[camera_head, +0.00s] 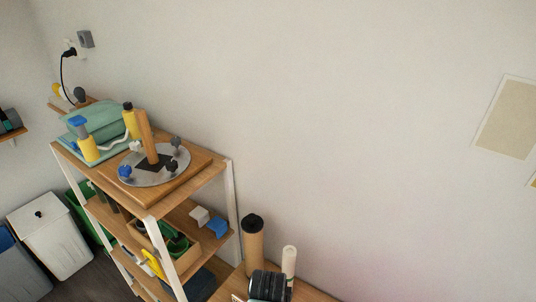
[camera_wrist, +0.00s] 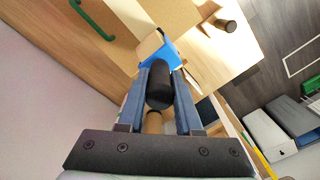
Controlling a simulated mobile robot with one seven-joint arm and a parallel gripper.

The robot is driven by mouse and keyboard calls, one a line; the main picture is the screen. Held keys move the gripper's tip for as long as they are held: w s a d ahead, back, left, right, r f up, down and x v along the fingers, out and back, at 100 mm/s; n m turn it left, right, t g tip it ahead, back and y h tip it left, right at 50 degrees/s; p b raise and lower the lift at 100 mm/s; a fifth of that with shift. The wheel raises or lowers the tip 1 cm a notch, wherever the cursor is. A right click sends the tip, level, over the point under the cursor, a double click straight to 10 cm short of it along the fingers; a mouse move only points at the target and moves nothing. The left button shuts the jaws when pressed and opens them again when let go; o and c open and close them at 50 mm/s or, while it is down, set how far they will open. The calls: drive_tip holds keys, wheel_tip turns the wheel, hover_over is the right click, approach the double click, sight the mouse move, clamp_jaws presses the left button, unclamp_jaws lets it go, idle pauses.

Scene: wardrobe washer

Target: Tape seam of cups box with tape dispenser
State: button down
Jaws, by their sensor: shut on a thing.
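My gripper (camera_wrist: 161,76) points over a wooden surface in the wrist view. Its two fingers are shut on the black cylindrical handle of what looks like the tape dispenser (camera_wrist: 159,87). A blue part (camera_wrist: 163,54) and a tan piece (camera_wrist: 149,45) of it show just beyond the fingertips. A tan cardboard surface (camera_wrist: 188,14) at the top edge, ahead of the dispenser, may be part of the cups box. Its seam cannot be made out. In the head view I cannot make out the gripper or the box.
A wooden shelf unit (camera_head: 190,183) stands at the left, carrying a round metal plate (camera_head: 155,165) and bottles. A green curved handle (camera_wrist: 92,20) shows ahead. White bins stand left on the floor.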

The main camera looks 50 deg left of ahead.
drive_tip(key=shift+f, duration=0.1)
drive_tip(key=shift+d, duration=0.1)
drive_tip(key=shift+w+d+p, duration=0.15)
drive_tip(key=shift+d+p, duration=0.25)
drive_tip(key=shift+d, duration=0.25)
drive_tip(key=shift+w+d+p, duration=0.15)
drive_tip(key=shift+d+p, duration=0.25)
drive_tip(key=shift+d, duration=0.25)
drive_tip(key=shift+w+d, duration=0.1)
drive_tip(key=shift+d, duration=0.3)
drive_tip(key=shift+w+d+p, duration=0.15)
drive_tip(key=shift+d+p, duration=0.35)
drive_tip(key=shift+d, duration=0.4)
drive_tip(key=shift+w+d+p, duration=0.1)
drive_tip(key=shift+d+p, duration=0.35)
drive_tip(key=shift+d, duration=0.55)
